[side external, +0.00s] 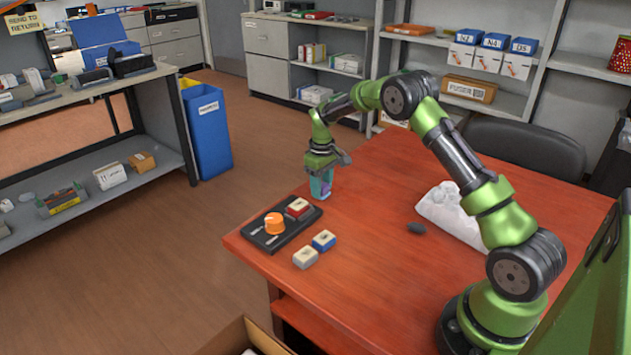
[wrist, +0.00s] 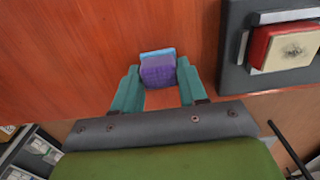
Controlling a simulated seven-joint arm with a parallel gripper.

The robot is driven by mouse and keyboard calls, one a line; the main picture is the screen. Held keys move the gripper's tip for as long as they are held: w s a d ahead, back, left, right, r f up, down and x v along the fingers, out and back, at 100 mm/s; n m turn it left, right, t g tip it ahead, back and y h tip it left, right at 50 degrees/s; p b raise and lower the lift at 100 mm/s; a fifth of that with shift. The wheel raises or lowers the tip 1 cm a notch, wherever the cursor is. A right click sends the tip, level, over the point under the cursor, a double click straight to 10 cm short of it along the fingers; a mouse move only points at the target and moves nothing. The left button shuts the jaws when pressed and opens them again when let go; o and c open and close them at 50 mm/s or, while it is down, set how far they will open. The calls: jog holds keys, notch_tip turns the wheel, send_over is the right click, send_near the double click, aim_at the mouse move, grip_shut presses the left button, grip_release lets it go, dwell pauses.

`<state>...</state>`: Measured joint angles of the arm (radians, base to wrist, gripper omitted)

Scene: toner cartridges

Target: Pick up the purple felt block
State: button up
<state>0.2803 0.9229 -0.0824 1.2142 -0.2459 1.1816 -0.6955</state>
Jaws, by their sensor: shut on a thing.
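The purple felt block (wrist: 158,72) sits between the teal fingers of my gripper (wrist: 160,84) in the wrist view, with a light blue edge along its far side. My gripper is shut on it. In the side view my gripper (side external: 321,188) points down near the far left edge of the red table (side external: 365,220), and only a little purple shows between the fingers. I cannot tell whether the block touches the tabletop.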

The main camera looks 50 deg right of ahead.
notch_tip(320, 180, up, 4)
jog(key=shift+s+f, duration=0.15)
jog(key=shift+f, duration=0.05)
jog(key=s+a, duration=0.1)
jog(key=s, duration=0.4)
jog(key=s+a, duration=0.2)
jog(key=s, duration=0.3)
jog(key=s+a+r, duration=0.1)
jog(key=s+a, duration=0.1)
jog(key=s, duration=0.3)
jog(key=shift+a+r, duration=0.1)
